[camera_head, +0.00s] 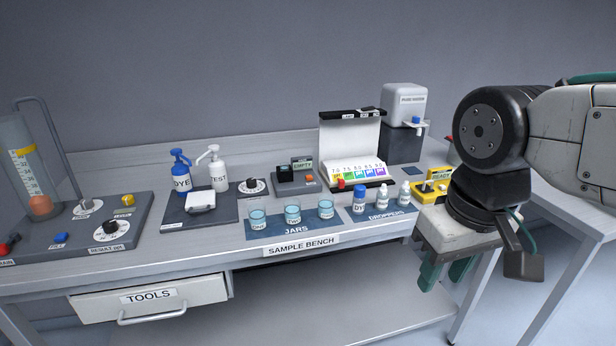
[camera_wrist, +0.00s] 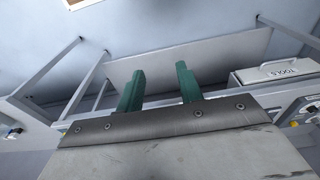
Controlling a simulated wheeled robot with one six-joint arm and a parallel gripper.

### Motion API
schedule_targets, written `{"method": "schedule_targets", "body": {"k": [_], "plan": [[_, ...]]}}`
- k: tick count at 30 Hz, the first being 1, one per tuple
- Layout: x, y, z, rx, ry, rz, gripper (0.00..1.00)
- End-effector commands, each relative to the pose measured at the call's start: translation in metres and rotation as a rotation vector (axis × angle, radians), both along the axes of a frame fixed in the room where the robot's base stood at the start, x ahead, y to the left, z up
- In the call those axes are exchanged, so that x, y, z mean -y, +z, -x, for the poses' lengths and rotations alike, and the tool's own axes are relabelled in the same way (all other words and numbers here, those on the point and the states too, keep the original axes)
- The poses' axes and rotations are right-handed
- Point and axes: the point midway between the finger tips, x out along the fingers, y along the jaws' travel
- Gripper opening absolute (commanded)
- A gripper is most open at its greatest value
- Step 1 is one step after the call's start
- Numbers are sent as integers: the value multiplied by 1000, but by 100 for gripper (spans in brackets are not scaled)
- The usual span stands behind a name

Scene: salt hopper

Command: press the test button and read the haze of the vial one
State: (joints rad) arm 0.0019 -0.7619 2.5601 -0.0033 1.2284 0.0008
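My gripper (camera_head: 444,277) hangs at the right in the head view, in front of the bench's front edge. Its two green fingers are apart with nothing between them; they also show apart in the wrist view (camera_wrist: 160,72). A small dark meter (camera_head: 287,174) stands at the back middle of the bench, with a display reading EMPTY (camera_head: 302,164) and an orange button (camera_head: 308,178) on its base. My gripper is well to the right of it and apart from it. I cannot make out a vial marked one.
Three jars (camera_head: 292,215) of blue liquid and several dropper bottles (camera_head: 360,199) stand along the bench front. A colour chart stand (camera_head: 350,150), a white dispenser (camera_head: 404,104), pump bottles (camera_head: 219,172) and a cylinder station (camera_head: 70,228) stand behind or left. A tools drawer (camera_head: 150,297) sits below.

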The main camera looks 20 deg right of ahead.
Motion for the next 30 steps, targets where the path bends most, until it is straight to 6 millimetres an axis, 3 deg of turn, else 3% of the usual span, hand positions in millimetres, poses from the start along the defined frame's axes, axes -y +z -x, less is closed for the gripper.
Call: {"method": "schedule_targets", "body": {"k": [2,5,6,30], "plan": [[0,0,0,0,0,0,31],[0,0,0,0,0,0,3],[0,0,0,0,0,0,0],[0,0,0,0,0,0,0]]}}
